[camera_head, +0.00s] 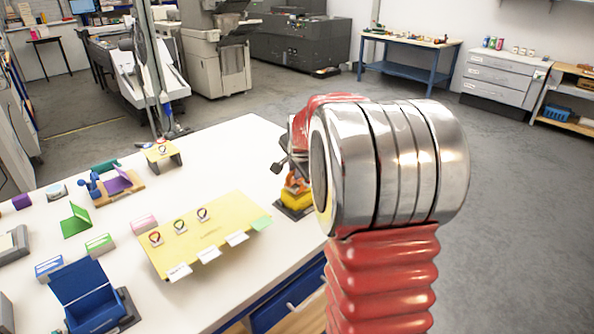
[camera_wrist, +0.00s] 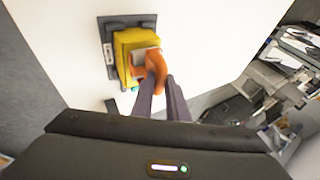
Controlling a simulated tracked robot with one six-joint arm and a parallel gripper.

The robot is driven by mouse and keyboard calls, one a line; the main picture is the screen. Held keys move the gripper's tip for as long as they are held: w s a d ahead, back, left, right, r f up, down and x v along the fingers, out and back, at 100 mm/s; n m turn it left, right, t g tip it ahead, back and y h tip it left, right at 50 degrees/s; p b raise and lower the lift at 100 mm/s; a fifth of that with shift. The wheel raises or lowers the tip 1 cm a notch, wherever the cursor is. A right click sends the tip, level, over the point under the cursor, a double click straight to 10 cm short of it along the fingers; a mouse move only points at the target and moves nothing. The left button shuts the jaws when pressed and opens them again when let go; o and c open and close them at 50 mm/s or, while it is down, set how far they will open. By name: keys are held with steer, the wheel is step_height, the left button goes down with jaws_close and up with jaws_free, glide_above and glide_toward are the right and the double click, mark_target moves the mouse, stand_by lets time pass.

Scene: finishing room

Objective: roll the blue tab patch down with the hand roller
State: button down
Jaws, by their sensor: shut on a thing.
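My gripper (camera_wrist: 163,88) is shut on an orange handle (camera_wrist: 155,68), which I take to be the hand roller. The handle is at a yellow block (camera_wrist: 123,48) on a dark base plate; whether it rests in or is clear of the block I cannot tell. In the head view the yellow block (camera_head: 296,198) stands at the table's right edge, and my arm hides most of the gripper. A yellow board (camera_head: 210,250) lies on the table left of it. On it are patches with red, green and blue rings; the blue-ringed one (camera_head: 202,214) is rightmost.
White tabs (camera_head: 237,239) and a green tab (camera_head: 261,223) line the board's near edge. An open blue box (camera_head: 92,300), a green stand (camera_head: 76,220) and a small yellow-topped stand (camera_head: 162,151) are on the white table (camera_head: 235,140). The table's back right is clear.

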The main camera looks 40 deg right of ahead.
steer(key=shift+a, duration=0.45)
steer(key=shift+s+a, duration=0.1)
steer(key=shift+a, duration=0.35)
stand_by(0.5)
steer(key=shift+r, duration=3.55)
